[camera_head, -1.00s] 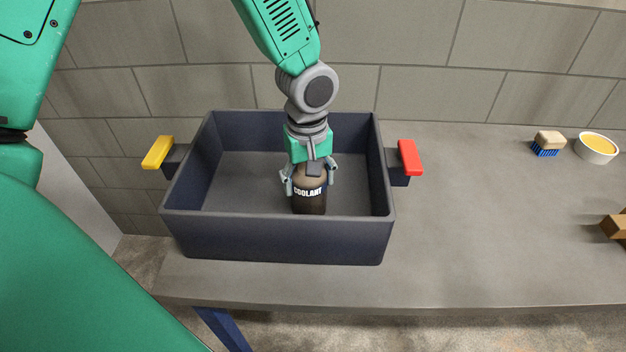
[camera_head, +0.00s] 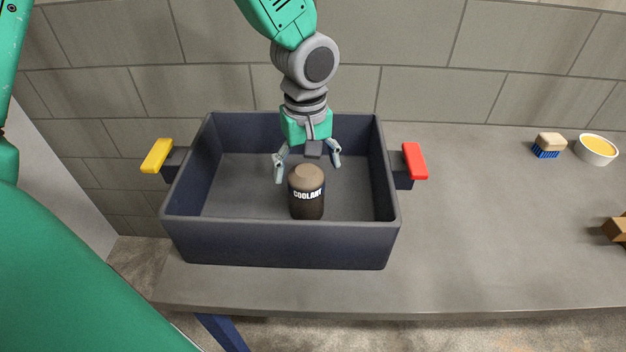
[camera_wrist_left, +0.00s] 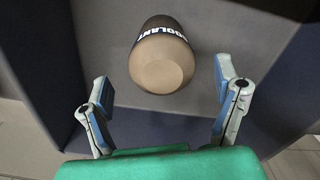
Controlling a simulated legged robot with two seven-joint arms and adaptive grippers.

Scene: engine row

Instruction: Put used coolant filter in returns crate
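The used coolant filter (camera_head: 307,197) is a dark brown canister with a lighter brown top and a white COOLANT label. It stands upright inside the dark blue-grey returns crate (camera_head: 275,243), near the front wall. My left gripper (camera_head: 308,170) is open and empty just above and behind the filter, with its fingers apart and clear of it. In the left wrist view the filter (camera_wrist_left: 162,62) shows beyond the two spread fingers (camera_wrist_left: 162,100), its round top facing the camera. My right gripper is not in view.
The crate has a yellow handle (camera_head: 157,155) on the left and a red handle (camera_head: 414,161) on the right. On the grey bench (camera_head: 480,230) are a brush (camera_head: 549,145), a bowl with yellow contents (camera_head: 597,149) and a wooden item (camera_head: 615,228). The bench between is clear.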

